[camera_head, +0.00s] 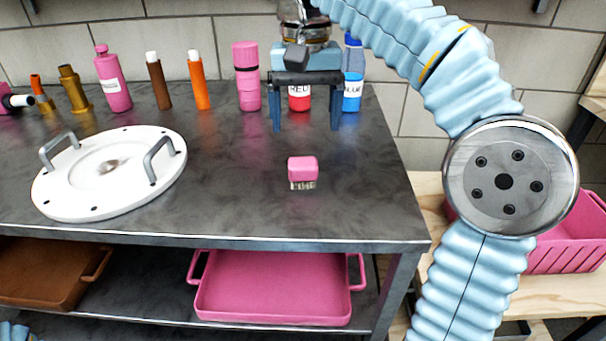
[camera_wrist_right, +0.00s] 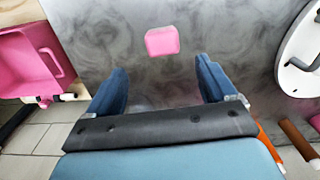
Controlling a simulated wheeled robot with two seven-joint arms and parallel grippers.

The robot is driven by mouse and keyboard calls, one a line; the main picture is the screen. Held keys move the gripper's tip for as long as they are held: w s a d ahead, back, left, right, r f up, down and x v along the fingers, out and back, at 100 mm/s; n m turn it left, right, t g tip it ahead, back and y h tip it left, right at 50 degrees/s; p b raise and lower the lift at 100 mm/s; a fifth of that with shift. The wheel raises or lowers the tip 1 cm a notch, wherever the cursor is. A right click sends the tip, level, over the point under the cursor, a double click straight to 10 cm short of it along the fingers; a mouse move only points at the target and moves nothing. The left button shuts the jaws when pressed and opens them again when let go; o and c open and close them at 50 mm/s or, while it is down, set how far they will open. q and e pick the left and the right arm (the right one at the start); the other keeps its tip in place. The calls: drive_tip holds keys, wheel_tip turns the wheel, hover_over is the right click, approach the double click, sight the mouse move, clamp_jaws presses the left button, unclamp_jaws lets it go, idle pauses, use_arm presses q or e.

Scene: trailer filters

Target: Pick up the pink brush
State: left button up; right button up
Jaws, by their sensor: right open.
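The pink brush (camera_head: 302,169) stands on the dark grey table with its pink block up and its pale bristles down. In the right wrist view its pink top (camera_wrist_right: 162,41) lies beyond the fingertips, roughly midway between them. My right gripper (camera_head: 305,128) is open and empty, with its two blue fingers pointing down behind the brush, near the bottles at the back. The fingers (camera_wrist_right: 162,78) do not touch the brush. A small blue ribbed part at the lower left corner may be my left arm; no left gripper shows.
A white round lid (camera_head: 108,205) with two handles lies left on the table (camera_head: 240,205). Several bottles and tubes, including a pink one (camera_head: 246,78), line the back. A pink tray (camera_head: 275,290) sits on the shelf below. A pink crate (camera_head: 570,240) stands at right. Table around the brush is clear.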

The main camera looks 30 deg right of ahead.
sight(303, 161)
drive_tip(key=f, duration=0.3)
drive_tip(key=f+b, duration=0.1)
drive_tip(key=f, duration=0.2)
drive_tip(key=f+b, duration=0.1)
drive_tip(key=f, duration=0.2)
drive_tip(key=shift+a+f, duration=0.15)
drive_tip(key=shift+a, duration=0.1)
drive_tip(key=c, duration=1.1)
drive_tip(key=shift+o, duration=0.2)
